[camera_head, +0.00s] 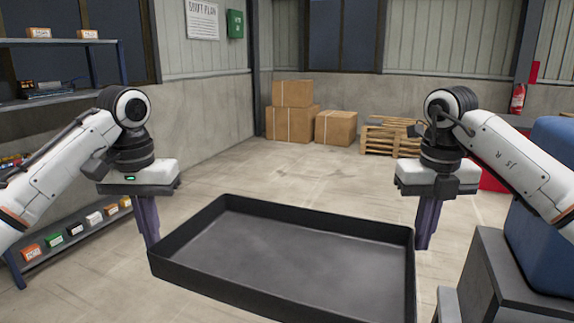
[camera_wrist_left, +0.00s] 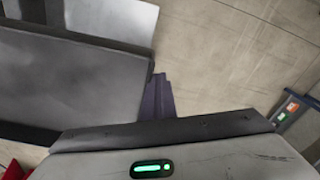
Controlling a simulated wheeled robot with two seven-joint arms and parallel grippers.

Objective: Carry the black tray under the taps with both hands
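The black tray (camera_head: 290,252), wide and shallow with low walls, lies across the front of the head view and looks empty. It is turned slightly, and its near edge is partly cut off. My left gripper (camera_head: 151,240) has its purple fingers together beside the tray's left wall, close to the near left corner. In the left wrist view, the left fingers (camera_wrist_left: 157,80) are close against the tray's edge (camera_wrist_left: 90,85). My right gripper (camera_head: 425,243) points down just outside the right wall, fingers together. Whether either touches the tray is unclear. No taps are visible.
A shelf (camera_head: 75,235) with small boxes stands at the left. A grey cabinet (camera_head: 500,275) and a blue object (camera_head: 540,190) are close at the right. Cardboard boxes (camera_head: 292,122) and wooden pallets (camera_head: 390,138) stand at the back. The floor between is clear.

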